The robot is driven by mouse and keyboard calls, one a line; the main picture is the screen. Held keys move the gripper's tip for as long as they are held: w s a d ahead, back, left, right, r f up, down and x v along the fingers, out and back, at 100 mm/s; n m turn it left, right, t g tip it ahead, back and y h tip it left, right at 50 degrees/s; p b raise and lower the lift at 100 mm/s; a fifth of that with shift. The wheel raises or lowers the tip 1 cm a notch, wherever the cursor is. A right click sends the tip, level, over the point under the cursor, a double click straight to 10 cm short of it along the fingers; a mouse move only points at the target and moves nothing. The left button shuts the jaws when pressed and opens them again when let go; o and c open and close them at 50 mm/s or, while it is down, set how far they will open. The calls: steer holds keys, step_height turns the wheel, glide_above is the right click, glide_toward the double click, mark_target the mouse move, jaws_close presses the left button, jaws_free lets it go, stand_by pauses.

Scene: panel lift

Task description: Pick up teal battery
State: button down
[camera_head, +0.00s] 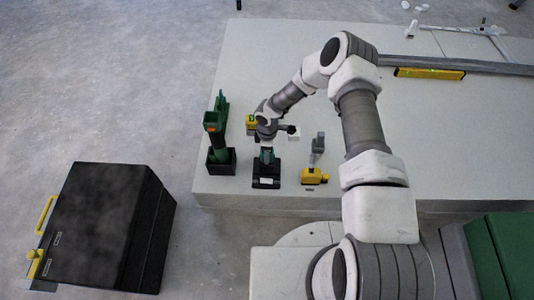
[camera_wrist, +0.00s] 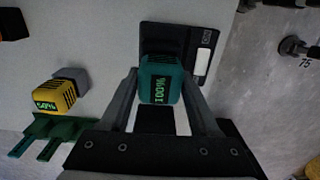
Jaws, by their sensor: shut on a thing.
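The teal battery (camera_wrist: 159,82) shows in the wrist view with a green "100%" display. My gripper (camera_wrist: 160,97) is shut on it, with one finger on each side. A black charger (camera_wrist: 163,39) with a white label lies just beyond the battery. In the head view my gripper (camera_head: 266,143) points down over the charger (camera_head: 266,182), near the table's front edge. A little of the teal battery (camera_head: 267,156) shows under my gripper there. I cannot tell whether the battery still touches the charger.
A green tool (camera_head: 217,122) stands left of my gripper. A yellow battery (camera_head: 251,121) sits close behind, reading "50%" in the wrist view (camera_wrist: 55,97). A yellow-and-grey tool (camera_head: 314,176) stands right. A black case (camera_head: 95,225) is on the floor; a yellow level (camera_head: 430,73) lies far right.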

step_height(320, 180, up, 4)
steer(key=shift+f+p, duration=0.25)
steer(key=shift+p, duration=0.2)
steer(key=s+d+r+p, duration=0.2)
steer(key=s+d+r, duration=0.4)
steer(key=d, duration=0.4)
steer(key=shift+r, duration=0.15)
